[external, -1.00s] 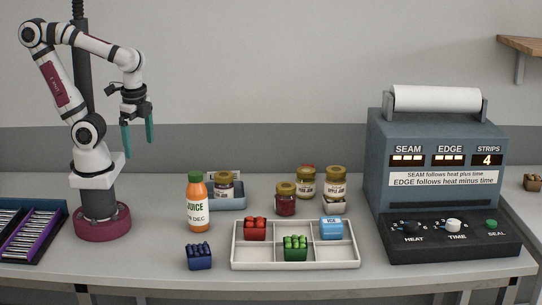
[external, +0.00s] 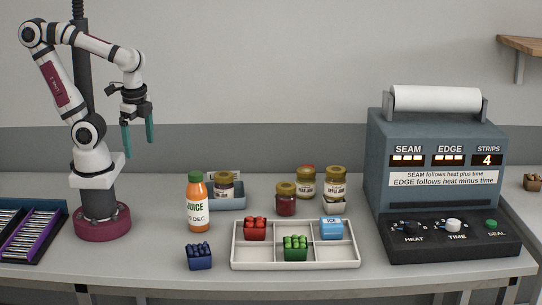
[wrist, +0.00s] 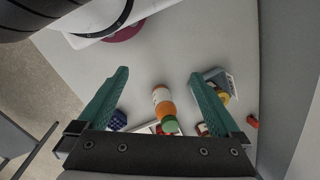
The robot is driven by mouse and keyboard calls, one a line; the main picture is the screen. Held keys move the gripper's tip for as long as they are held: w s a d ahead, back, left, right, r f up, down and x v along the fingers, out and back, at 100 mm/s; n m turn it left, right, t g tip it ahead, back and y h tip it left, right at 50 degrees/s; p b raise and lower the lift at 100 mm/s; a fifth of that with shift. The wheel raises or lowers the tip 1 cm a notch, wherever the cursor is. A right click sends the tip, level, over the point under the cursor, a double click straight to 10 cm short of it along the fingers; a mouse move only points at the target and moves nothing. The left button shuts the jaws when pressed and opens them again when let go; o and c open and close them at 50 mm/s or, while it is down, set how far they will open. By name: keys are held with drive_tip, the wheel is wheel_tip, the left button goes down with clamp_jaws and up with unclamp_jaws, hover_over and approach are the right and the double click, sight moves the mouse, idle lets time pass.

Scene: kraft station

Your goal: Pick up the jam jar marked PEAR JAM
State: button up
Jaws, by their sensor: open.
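Several jam jars stand on the bench in the external view. The jar that seems to read PEAR JAM (external: 306,184) stands at the back with a reddish patch on its lid. Beside it on the right is a jar that seems to read APPLE JAM (external: 335,184). A dark red jar (external: 286,200) stands in front of them. Another jar (external: 224,186) sits at a blue-grey tray (external: 236,203); its label is too small to read. My gripper (external: 139,139) is open and empty, high above the bench at the left, well away from the jars. Its green fingers also show in the wrist view (wrist: 160,95).
An orange juice bottle (external: 198,205) stands between my arm and the jars. A white divided tray (external: 238,262) holds red, green and blue items in front. A dark blue berry box (external: 199,257) lies left of it. The sealing machine (external: 440,195) stands at the right.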

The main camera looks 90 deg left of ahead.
drive_tip(key=w+d+n+t+h, duration=0.1)
drive_tip(key=w+n+t+h, duration=0.35)
drive_tip(key=w+n, duration=1.5)
drive_tip(key=n+t, duration=0.5)
drive_tip(key=n, duration=1.5)
approach(306, 182)
drive_tip(key=shift+g+y, duration=0.25)
drive_tip(key=shift+y, duration=0.1)
drive_tip(key=w+f, duration=0.1)
drive_tip(key=w+a+f, duration=0.1)
drive_tip(key=w+f, duration=0.1)
drive_tip(key=shift+w+a+f, duration=0.15)
drive_tip(key=shift+w+f, duration=0.05)
drive_tip(key=x, duration=0.6)
drive_tip(key=shift+s+a+f, duration=0.1)
drive_tip(key=shift+a+f, duration=0.15)
drive_tip(key=shift+r+m, duration=0.1)
drive_tip(key=shift+m, duration=0.15)
clamp_jaws()
